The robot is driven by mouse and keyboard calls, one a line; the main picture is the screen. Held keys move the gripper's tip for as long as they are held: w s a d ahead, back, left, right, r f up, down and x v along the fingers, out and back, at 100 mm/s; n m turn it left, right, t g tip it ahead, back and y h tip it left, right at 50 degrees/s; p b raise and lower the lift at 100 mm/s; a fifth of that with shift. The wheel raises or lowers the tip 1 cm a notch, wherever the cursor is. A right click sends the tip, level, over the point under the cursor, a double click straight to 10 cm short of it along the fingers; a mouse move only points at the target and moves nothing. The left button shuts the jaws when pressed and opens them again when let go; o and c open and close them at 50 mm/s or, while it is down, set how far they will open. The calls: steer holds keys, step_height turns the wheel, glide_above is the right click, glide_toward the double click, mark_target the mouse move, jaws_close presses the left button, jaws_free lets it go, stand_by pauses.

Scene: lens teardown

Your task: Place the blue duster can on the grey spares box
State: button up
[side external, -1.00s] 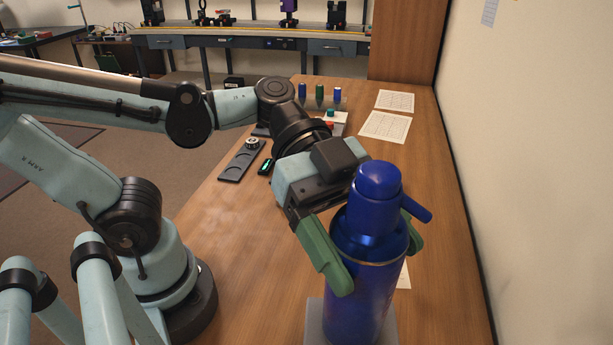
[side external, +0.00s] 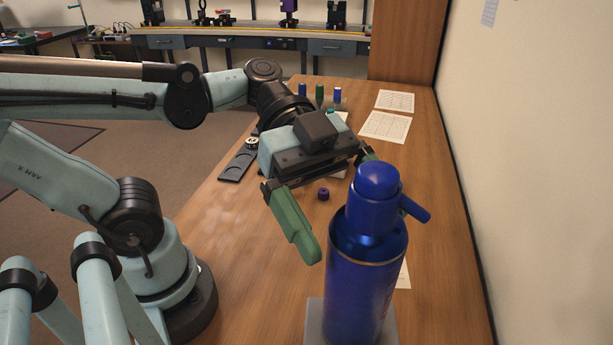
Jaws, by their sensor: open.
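The blue duster can (side external: 360,275) stands upright in the foreground, on the grey spares box (side external: 391,328). Only the box's edges show around the can's base. My gripper (side external: 345,220) is open behind and to the left of the can. Its left green finger (side external: 295,222) is clear of the can. Its right finger (side external: 368,155) is mostly hidden behind the can's top. Nothing is between the fingers that I can see.
A small purple cap (side external: 323,194) lies on the wooden bench (side external: 240,260) behind the can. A dark tray (side external: 238,162), several small bottles (side external: 319,92) and printed sheets (side external: 385,126) lie farther back. A wall runs along the right side.

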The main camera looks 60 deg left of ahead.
steer(key=v, duration=0.8)
steer(key=w+a+f+n+t+y, duration=0.35)
steer(key=f+n+y, duration=0.25)
steer(key=f+n, duration=0.35)
steer(key=w+a+f+n+t+y, duration=0.3)
steer(key=w+a+f+n+y, duration=0.1)
steer(key=a+n+y, duration=0.3)
steer(key=shift+w+a+n+t, duration=0.35)
steer(key=shift+w+a+n, duration=0.4)
steer(key=shift+w, duration=0.1)
